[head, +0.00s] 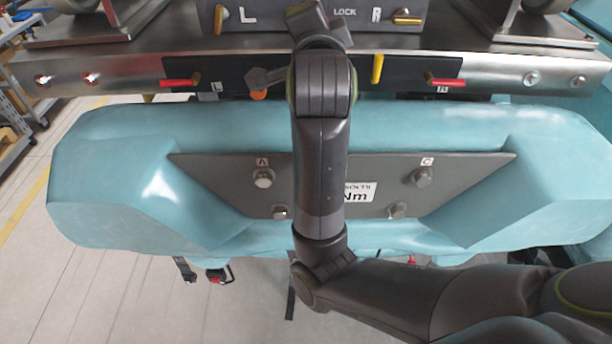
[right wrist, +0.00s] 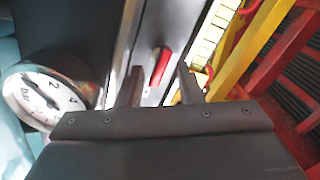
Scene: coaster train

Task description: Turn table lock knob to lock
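A dark panel bears the word LOCK (head: 345,12), with brass levers beside the L and R marks. I cannot tell which part is the table lock knob; my right arm covers the middle of both panels. On the lower panel, a grey lever with an orange end (head: 258,95) shows left of my arm, and a yellow handle (head: 377,68) to its right. My right gripper (right wrist: 158,69) is open in the right wrist view, with a red handle (right wrist: 160,66) beyond the gap between its fingers. No contact is clear. My left gripper is out of view.
Red handles sit at the lower panel's left (head: 180,84) and right (head: 445,82). A teal body (head: 110,190) with a bolted grey plate (head: 240,190) lies in front. The right wrist view shows a pressure gauge (right wrist: 40,97) and a yellow frame (right wrist: 250,45).

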